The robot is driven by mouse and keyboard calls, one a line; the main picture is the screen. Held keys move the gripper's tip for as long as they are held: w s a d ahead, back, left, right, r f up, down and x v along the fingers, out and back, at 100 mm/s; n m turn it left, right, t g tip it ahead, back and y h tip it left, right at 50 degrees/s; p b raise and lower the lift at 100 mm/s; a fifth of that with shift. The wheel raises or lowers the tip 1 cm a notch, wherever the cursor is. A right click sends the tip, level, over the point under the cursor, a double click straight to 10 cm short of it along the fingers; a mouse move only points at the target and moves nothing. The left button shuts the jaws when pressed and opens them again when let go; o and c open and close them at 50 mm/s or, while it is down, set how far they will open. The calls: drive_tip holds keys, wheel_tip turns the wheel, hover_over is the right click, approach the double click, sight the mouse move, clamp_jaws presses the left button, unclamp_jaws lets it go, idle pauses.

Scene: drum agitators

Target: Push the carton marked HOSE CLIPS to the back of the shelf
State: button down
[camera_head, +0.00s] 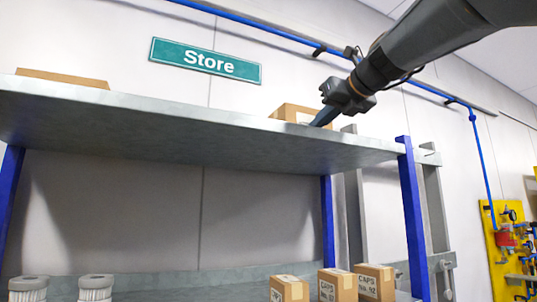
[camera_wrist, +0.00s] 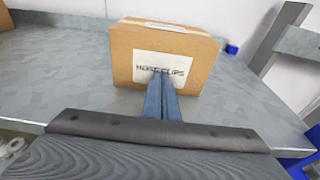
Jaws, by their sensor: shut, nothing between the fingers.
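The brown carton marked HOSE CLIPS (camera_wrist: 125,60) stands upright on the grey upper shelf (camera_wrist: 50,70), its white label facing the wrist camera. In the head view only the top part of the carton (camera_head: 290,112) shows above the shelf edge (camera_head: 150,105). My gripper (camera_wrist: 164,80) is shut and empty, and its fingertips reach to the front face of the carton, over the lower part of the label. I cannot tell whether they touch it. In the head view my gripper (camera_head: 318,122) comes down from the upper right.
Another carton (camera_head: 62,78) lies at the left end of the upper shelf. Cartons marked CAPS (camera_head: 338,285) and white ribbed cylinders (camera_head: 95,288) stand on the lower level. Blue posts (camera_head: 412,215) hold the shelf. Bare shelf lies left of the HOSE CLIPS carton.

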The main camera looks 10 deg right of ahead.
drive_tip(key=shift+w+r+p+x, duration=0.1)
drive_tip(key=shift+r+p+x, duration=0.3)
drive_tip(key=shift+x, duration=2.2)
drive_tip(key=shift+w+r+p+x, duration=0.15)
drive_tip(key=shift+r+x, duration=0.55)
drive_tip(key=shift+x, duration=1.9)
drive_tip(key=shift+w+r+p+x, duration=0.1)
drive_tip(key=shift+r+p+x, duration=0.3)
drive_tip(key=shift+x, duration=2.15)
drive_tip(key=shift+s+f+b+v, duration=0.1)
drive_tip(key=shift+f+b+v, duration=0.3)
drive_tip(key=shift+v, duration=1.25)
drive_tip(key=shift+s+f+b+v, duration=0.15)
drive_tip(key=shift+b+v, duration=0.4)
drive_tip(key=shift+v, duration=1.1)
drive_tip(key=shift+f+b+v, duration=0.35)
drive_tip(key=shift+b+v, duration=0.1)
drive_tip(key=shift+v, duration=1.25)
drive_tip(key=shift+a, duration=0.15)
